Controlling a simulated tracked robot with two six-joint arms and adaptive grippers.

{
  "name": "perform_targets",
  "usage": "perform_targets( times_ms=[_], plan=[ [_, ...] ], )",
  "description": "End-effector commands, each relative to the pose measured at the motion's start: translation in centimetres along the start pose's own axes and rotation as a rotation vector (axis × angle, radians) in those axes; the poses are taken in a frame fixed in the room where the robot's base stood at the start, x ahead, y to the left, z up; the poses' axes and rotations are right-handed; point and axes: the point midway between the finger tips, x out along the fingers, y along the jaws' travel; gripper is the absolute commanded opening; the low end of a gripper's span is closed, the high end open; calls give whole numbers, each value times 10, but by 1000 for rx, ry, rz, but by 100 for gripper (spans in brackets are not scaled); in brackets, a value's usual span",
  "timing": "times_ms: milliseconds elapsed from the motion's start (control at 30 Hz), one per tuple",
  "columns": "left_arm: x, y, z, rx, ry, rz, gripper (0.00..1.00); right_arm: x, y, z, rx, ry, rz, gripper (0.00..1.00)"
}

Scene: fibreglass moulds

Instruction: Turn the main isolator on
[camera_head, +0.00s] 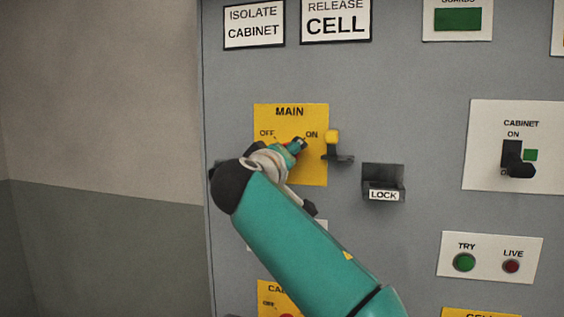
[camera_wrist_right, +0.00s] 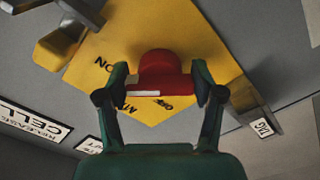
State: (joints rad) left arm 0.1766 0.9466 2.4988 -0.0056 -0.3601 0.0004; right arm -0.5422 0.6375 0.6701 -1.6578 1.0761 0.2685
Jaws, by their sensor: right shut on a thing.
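The main isolator is a yellow plate (camera_head: 312,174) marked MAIN, OFF and ON on the grey cabinet. The plate also shows in the right wrist view (camera_wrist_right: 200,45). Its red handle (camera_wrist_right: 160,70) sits between the two fingers of my right gripper (camera_wrist_right: 160,84), which is shut on it. The white mark on the handle lies close to the OFF lettering in the wrist view. In the head view my right gripper (camera_head: 293,147) covers most of the handle, so its angle is hard to read there. My left gripper is not in view.
A yellow-tipped dark hasp (camera_head: 332,137) stands out just right of the plate, close to my gripper. A LOCK holder (camera_head: 383,172) sticks out farther right. A CABINET switch (camera_head: 517,160) and TRY and LIVE lamps (camera_head: 489,262) are at the right. A TAG holder (camera_wrist_right: 262,128) shows in the wrist view.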

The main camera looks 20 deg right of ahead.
Motion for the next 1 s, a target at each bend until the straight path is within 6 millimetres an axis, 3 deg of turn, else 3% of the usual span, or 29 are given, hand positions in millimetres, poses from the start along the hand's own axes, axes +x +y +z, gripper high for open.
perform_targets(
  times_ms=[33,600,633,700,767,1000],
  plan=[
    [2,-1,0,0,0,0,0,1,-8,4,7,-13,-10,32],
    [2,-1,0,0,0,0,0,1,-10,4,39,-14,-12,32],
    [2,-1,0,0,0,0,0,1,-10,4,39,-14,-12,72],
    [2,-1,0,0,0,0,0,1,-10,4,39,-12,-11,83],
    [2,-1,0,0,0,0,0,1,-9,3,40,-11,-10,92],
    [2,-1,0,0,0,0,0,0,-5,2,42,-7,-7,92]
  ],
)
